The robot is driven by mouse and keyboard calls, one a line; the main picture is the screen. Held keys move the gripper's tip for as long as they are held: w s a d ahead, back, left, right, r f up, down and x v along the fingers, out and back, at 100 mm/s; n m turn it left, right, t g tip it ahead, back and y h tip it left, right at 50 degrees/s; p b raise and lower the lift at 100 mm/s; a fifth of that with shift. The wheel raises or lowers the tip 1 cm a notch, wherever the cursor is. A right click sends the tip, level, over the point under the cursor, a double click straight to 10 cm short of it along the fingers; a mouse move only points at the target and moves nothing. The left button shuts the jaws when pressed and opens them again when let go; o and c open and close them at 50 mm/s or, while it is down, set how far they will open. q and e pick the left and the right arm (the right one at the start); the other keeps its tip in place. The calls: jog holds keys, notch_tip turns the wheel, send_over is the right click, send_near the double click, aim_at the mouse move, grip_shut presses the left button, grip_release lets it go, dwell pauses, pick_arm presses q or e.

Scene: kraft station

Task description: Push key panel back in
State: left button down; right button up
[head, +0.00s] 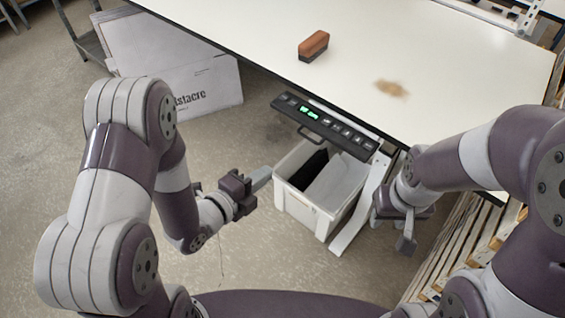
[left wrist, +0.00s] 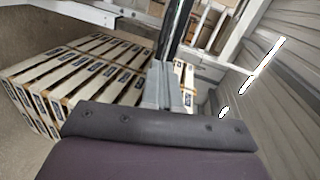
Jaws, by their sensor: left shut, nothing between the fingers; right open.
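The key panel (head: 324,126) is a dark bar with green lit digits and a row of buttons. It sticks out from the front edge of the white table (head: 440,45), near the table leg. My left gripper (head: 264,178) is shut and empty, left of and below the panel, beside the white bin, and apart from the panel. In the left wrist view its closed fingers (left wrist: 161,86) point away from the camera. My right gripper (head: 404,232) is open, right of and below the panel, and apart from it. The panel's underside is hidden in the head view.
A white bin (head: 318,218) with dark and pale contents stands below the panel. A brown brush-like block (head: 313,46) and a brown stain (head: 391,88) are on the table. A cardboard box (head: 208,92) stands on the floor at the left. Wooden pallets (head: 450,245) are at the right.

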pick_arm(q)
jog(key=w+d+m, duration=0.1)
jog(key=w+d, duration=0.1)
jog(key=w, duration=0.2)
jog(key=p, duration=0.2)
send_near(321, 122)
jog(key=f, duration=0.3)
jog(key=shift+w+d, duration=0.15)
jog(key=shift+w, duration=0.15)
pick_arm(e)
jog(key=shift+w+d+r, duration=0.1)
jog(key=shift+w+r, duration=0.5)
jog(key=shift+r, duration=0.1)
pick_arm(q)
jog(key=shift+w, duration=0.1)
pick_arm(e)
jog(key=shift+f, duration=0.1)
